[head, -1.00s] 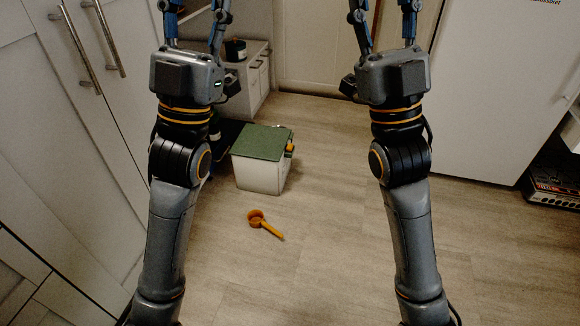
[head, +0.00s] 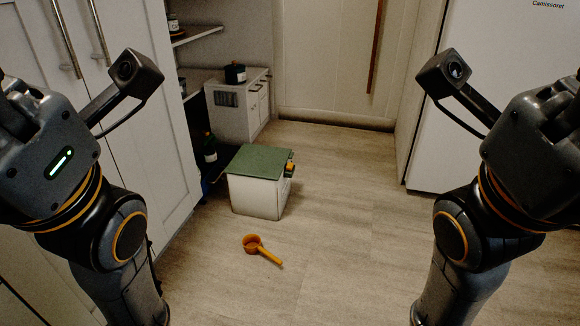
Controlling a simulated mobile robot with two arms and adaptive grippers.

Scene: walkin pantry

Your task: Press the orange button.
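A small white box with a green lid (head: 258,162) stands on the floor in the middle of the head view. On its right side, near the top, is a small orange part (head: 290,168) that looks like the orange button. It is seen at a slant and partly in shadow. My left and right arms come in from the left and right edges. Their wrists and wrist cameras show, but the fingers of both grippers are outside the frame. Neither visible arm part touches the box.
An orange scoop (head: 260,249) lies on the floor in front of the box. A white cabinet (head: 236,105) with a dark jar (head: 235,73) stands behind. Tall white cupboards (head: 130,110) line the left; a white appliance (head: 480,90) is at right. The floor right of the box is clear.

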